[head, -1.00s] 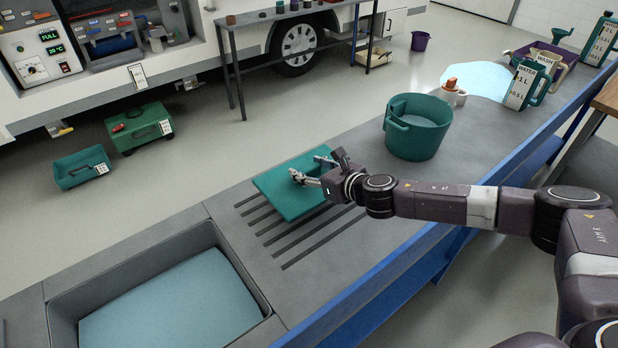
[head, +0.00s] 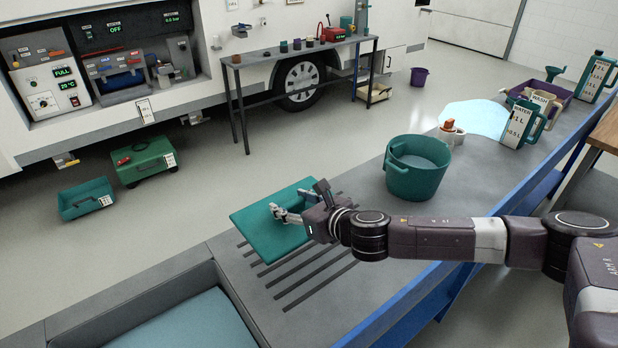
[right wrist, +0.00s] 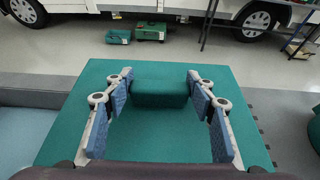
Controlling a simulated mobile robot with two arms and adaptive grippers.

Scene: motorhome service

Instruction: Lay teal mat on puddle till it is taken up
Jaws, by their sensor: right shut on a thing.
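The teal mat (head: 262,232) is a flat square with a raised teal grip block, which shows in the right wrist view (right wrist: 160,94). My right gripper (head: 280,213) is shut on this block, its blue finger pads on either side. The mat hangs level or nearly so over the slotted drainer of the grey counter and seems slightly above it; the exact gap cannot be told. The puddle (head: 478,116) is a pale blue, shiny patch at the counter's far part, well away from the mat. My left gripper is not in view.
A teal bucket (head: 416,172) stands on the counter between mat and puddle. A white item with an orange top (head: 450,132) and a labelled water jug (head: 522,125) stand near the puddle. A sink (head: 185,322) lies at front left.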

